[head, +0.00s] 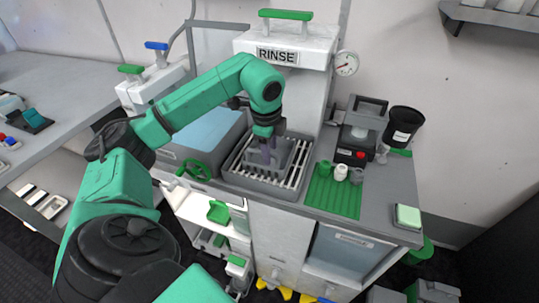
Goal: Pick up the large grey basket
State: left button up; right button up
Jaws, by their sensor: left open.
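My left arm reaches in from the left, and its left gripper (266,158) points down over the slatted rinse tray (236,177) below the RINSE unit. A grey blocky thing (293,152) stands on the slats right at the fingers and may be the large grey basket; the gripper partly hides it. The gripper is open, with its fingertips low at this grey thing. I cannot tell whether they touch it or straddle it. My right gripper is not in view.
The RINSE unit (286,46) rises behind the tray. A green handwheel (195,170) is at the left front. A green-topped block (408,216) sits at the right corner.

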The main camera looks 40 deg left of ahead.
pick_arm(q)
jog(key=shift+w+f, duration=0.1)
jog(key=shift+f, duration=1.2)
grip_shut()
